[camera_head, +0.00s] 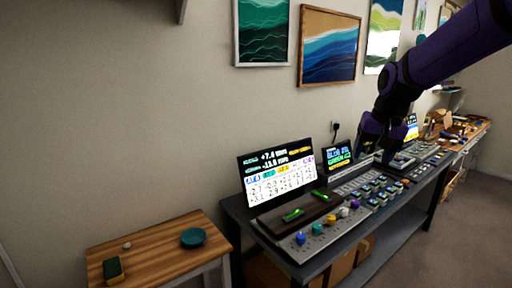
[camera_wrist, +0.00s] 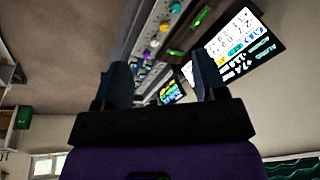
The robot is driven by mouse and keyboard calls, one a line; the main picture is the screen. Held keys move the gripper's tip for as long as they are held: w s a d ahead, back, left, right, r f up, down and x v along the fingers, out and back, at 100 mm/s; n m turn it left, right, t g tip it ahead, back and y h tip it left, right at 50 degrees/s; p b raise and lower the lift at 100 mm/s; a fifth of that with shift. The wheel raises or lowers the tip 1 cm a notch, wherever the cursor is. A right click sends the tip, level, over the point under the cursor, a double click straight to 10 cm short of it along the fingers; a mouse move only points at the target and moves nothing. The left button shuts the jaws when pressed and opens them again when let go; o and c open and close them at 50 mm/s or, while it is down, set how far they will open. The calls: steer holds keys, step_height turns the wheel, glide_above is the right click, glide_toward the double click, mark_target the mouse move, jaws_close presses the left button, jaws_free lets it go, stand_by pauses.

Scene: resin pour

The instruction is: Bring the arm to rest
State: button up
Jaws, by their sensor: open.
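My purple and black arm reaches in from the upper right in the head view, bent down over the long bench. My gripper (camera_head: 377,150) hangs above the bench's back part, near the smaller screen. In the wrist view my gripper (camera_wrist: 160,85) shows two dark fingers spread apart with nothing between them. The fingers look clear of the bench surface, though the gap is hard to judge in the head view.
A wooden side table (camera_head: 150,250) holds a teal dish (camera_head: 193,238). Open floor lies right of the bench.

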steer(key=s+d+r+n+t, duration=0.1)
steer(key=s, duration=1.3)
steer(key=s+d+r+n+t+h, duration=0.1)
steer(key=s+r+n, duration=0.1)
steer(key=s, duration=1.1)
steer(key=shift+s+r+t, duration=0.2)
steer(key=shift+s+t, duration=0.1)
steer(key=shift+s, duration=0.1)
steer(key=shift+w+d, duration=0.1)
